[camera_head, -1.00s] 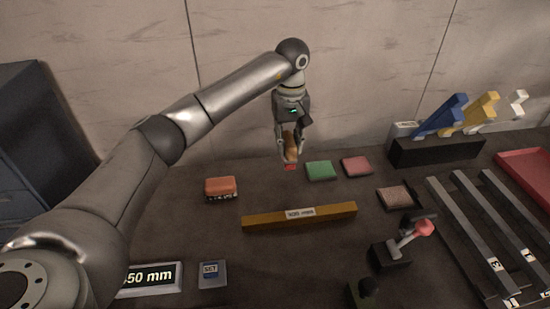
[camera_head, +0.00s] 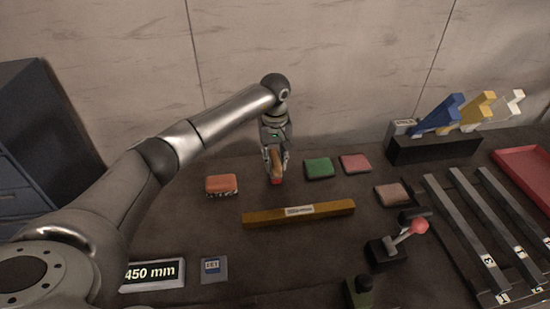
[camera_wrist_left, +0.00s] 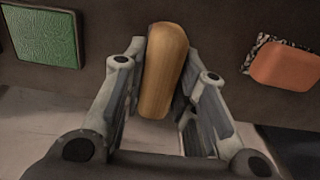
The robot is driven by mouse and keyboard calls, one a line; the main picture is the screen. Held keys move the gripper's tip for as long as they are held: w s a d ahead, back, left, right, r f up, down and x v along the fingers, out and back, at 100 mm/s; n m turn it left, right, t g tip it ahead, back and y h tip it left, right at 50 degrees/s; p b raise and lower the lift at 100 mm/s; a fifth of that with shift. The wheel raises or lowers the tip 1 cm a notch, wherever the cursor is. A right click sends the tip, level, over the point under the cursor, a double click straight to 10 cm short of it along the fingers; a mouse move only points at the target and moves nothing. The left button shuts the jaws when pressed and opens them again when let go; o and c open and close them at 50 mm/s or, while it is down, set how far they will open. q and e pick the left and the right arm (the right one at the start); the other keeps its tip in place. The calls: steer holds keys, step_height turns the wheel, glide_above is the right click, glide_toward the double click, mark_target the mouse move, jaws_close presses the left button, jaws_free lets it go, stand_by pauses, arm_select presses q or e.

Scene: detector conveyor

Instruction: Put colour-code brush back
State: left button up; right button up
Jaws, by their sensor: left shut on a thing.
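My left gripper (camera_head: 276,163) is shut on a wooden-handled brush (camera_head: 275,158), low over the table's back part. In the left wrist view the light brown handle (camera_wrist_left: 164,75) sits between the two fingers; its bristles are hidden. A red patch shows below the fingertips in the head view; I cannot tell if it is on the brush or table. An orange brush (camera_head: 221,184) with speckled bristles lies to the left, and also shows in the left wrist view (camera_wrist_left: 288,68). A green pad (camera_head: 319,169) and a pink pad (camera_head: 355,163) lie to the right. My right gripper is out of view.
A yellow-brown bar (camera_head: 330,211) lies in front of the gripper. A brownish pad (camera_head: 392,195) and a red-knobbed lever (camera_head: 403,236) are to the right. A black rack (camera_head: 435,149) holds coloured pieces.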

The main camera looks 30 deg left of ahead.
arm_select(q)
steer(key=o, duration=0.9)
steer(key=shift+f, duration=0.1)
steer(key=shift+r, duration=0.35)
step_height(320, 180, up, 12)
steer(key=shift+f+b, duration=0.2)
steer(key=shift+b, duration=0.85)
